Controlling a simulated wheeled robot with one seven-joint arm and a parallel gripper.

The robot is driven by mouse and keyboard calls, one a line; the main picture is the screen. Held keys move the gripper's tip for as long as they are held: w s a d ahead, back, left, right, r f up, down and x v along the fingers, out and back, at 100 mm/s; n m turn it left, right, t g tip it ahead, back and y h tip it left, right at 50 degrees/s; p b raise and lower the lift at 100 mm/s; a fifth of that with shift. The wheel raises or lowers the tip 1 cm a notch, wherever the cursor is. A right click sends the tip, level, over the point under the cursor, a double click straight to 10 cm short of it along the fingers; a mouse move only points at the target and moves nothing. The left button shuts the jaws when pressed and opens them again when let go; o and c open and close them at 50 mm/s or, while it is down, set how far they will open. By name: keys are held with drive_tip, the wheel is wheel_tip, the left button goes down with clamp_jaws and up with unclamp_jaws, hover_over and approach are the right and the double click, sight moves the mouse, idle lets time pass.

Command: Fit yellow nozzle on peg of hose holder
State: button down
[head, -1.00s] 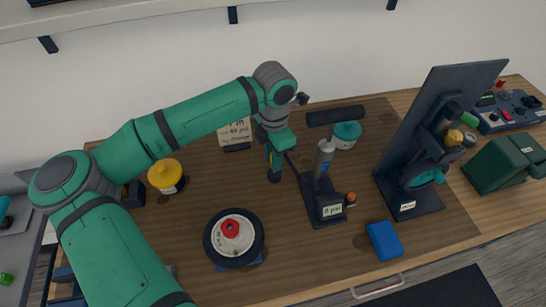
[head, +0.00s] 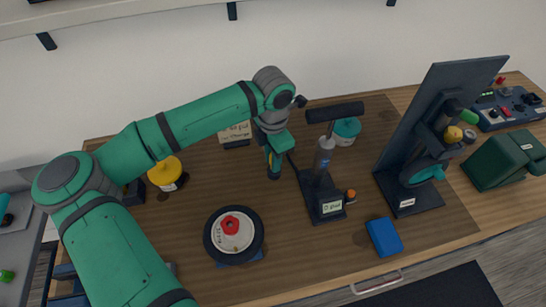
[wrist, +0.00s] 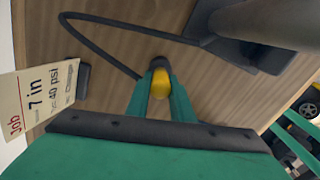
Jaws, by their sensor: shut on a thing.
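My gripper (head: 273,160) points down over the table, left of the floor pump (head: 322,170). It is shut on the yellow nozzle (wrist: 160,85), which shows between the green fingers in the wrist view. A dark round piece (wrist: 160,63) sits at the nozzle's far end, just beyond the fingertips; I cannot tell whether it is the hose's end or the holder's peg. The black hose (wrist: 100,45) loops from there to the pump base (wrist: 240,48). My fingers hide most of the nozzle in the head view, and I cannot clearly make out a hose holder.
A job card (wrist: 38,103) stands close to my gripper. A wheel (head: 213,245) lies at the front, with a yellow-topped container (head: 165,170) at the left. A blue block (head: 384,239) and a tall dark stand (head: 440,100) are at the right. The front middle is clear.

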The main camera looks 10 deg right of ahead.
drive_tip(key=shift+f, duration=0.3)
drive_tip(key=c, duration=1.5)
unclamp_jaws()
drive_tip(key=shift+o, duration=0.2)
wheel_tip(320, 180, up, 11)
drive_tip(key=shift+f, duration=0.1)
drive_tip(key=shift+s, duration=0.15)
